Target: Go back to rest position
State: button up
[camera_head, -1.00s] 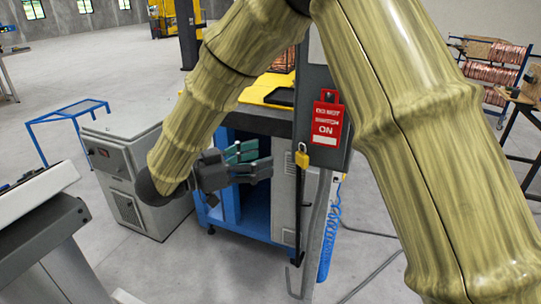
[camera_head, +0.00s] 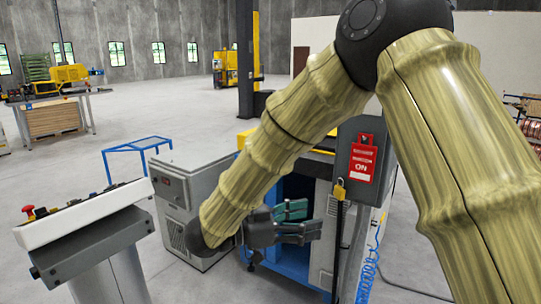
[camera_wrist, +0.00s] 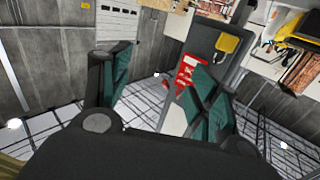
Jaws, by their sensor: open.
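My gripper (camera_head: 306,221) is at the lower middle of the head view, in front of the blue machine frame (camera_head: 291,258). Its two fingers, dark with green pads, are apart with nothing between them. In the wrist view my gripper (camera_wrist: 160,92) also shows both fingers spread and empty. My arm, in a tan ribbed cover, bends at a dark elbow at the top and hides part of the machine. No copper tube is seen in the gripper.
A red lockout tag (camera_head: 364,158) and yellow padlock (camera_head: 339,190) hang on a grey post right of my gripper. A grey cabinet (camera_head: 187,205) stands left. A control console (camera_head: 85,219) is at the lower left. Grey floor (camera_head: 110,168) is open beyond.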

jog(key=w+d+f+n+t+y+b, duration=0.1)
jog(key=w+d+f+n+t+y, duration=0.25)
jog(key=f, duration=0.75)
jog(key=w+d+f+n+t+y+b, duration=0.1)
jog(key=w+d+f+n+t+y, duration=0.2)
jog(key=f, duration=0.8)
jog(key=s+d+f+n+g+y+b, duration=0.1)
jog(key=s+d+f+n+y, duration=0.15)
jog(key=f, duration=0.65)
jog(key=s+d+f+n+g+y+b, duration=0.15)
jog(key=s+f, duration=0.25)
jog(key=f, duration=0.5)
jog(key=s+d+f+n+g+y, duration=0.25)
jog(key=s+f+y, duration=0.25)
jog(key=s+f, duration=0.75)
jog(key=s+d+f+n+g+y+b, duration=0.1)
jog(key=s+f+g, duration=0.2)
jog(key=s, duration=0.8)
jog(key=s+d+f+n+g+y, duration=0.1)
jog(key=s+f+g, duration=0.2)
jog(key=s, duration=0.8)
notch_tip(320, 180, down, 3)
jog(key=shift+r+b, duration=0.2)
jog(key=shift+b, duration=0.15)
